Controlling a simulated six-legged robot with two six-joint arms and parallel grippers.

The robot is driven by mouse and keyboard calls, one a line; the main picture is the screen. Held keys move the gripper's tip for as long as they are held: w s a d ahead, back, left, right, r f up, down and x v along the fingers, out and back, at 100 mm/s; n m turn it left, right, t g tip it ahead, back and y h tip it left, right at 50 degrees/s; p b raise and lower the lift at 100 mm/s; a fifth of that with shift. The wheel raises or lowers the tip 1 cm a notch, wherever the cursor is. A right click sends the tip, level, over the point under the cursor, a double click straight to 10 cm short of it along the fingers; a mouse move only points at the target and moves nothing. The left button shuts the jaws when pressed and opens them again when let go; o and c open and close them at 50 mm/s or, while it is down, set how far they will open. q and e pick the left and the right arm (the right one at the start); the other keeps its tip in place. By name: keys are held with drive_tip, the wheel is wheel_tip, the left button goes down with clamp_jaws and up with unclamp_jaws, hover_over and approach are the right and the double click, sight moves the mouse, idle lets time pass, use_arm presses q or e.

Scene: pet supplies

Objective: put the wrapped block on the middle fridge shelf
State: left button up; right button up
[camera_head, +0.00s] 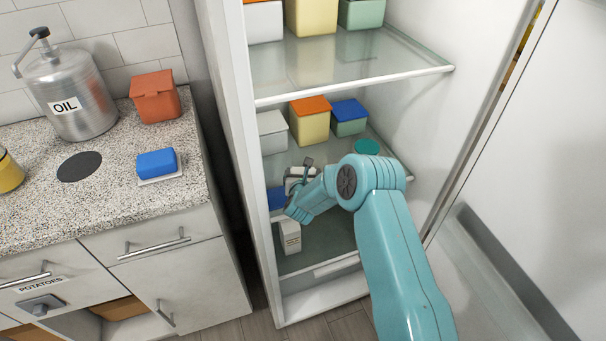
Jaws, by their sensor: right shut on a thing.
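My right gripper (300,182) reaches into the open fridge from the front, at the left part of the middle shelf (340,197). It is shut on a small pale thing, which looks like the wrapped block (293,173); the gripper and its dark fingers hide much of it. It is close over the shelf near the front; I cannot tell whether it touches the glass. My left gripper is not in view.
On the middle shelf are a blue thing (276,198) beside the gripper, a white box (272,132), a yellow box with orange lid (310,122), a blue-lidded box (349,118) and a green round thing (367,147). A white carton (290,238) stands below. The upper shelf (345,78) overhangs.

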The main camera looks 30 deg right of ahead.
drive_tip(key=shift+w+f, duration=0.1)
drive_tip(key=shift+f, duration=0.1)
drive_tip(key=o, duration=0.9)
drive_tip(key=shift+o, duration=0.2)
drive_tip(key=shift+r, duration=0.1)
drive_tip(key=shift+r, duration=0.15)
drive_tip(key=v, duration=1.2)
